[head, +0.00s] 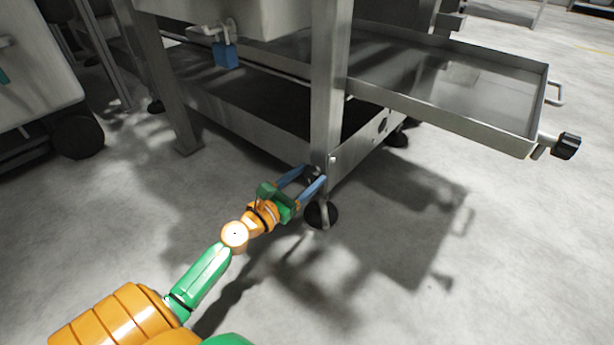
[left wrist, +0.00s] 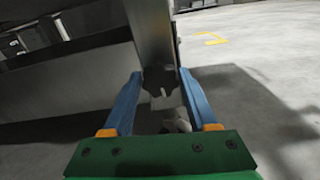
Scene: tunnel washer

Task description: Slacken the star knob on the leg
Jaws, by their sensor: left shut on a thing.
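The dark star knob (head: 313,172) sits low on the steel leg (head: 328,90) of the machine, just above its round black foot (head: 320,215). My left gripper (head: 312,176) reaches it from the front left, with one blue finger on each side, and is shut on the knob. In the left wrist view the dark knob (left wrist: 158,78) lies between the far ends of the two blue fingers, in front of the leg (left wrist: 152,35). The fingers partly hide the knob's sides. My right gripper is not in view.
A steel tray (head: 450,100) juts out to the right above the floor, with a black knob (head: 566,146) at its corner. A low steel pan (head: 250,105) runs behind the leg. A blue block (head: 226,54) hangs under the machine. The front floor is clear.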

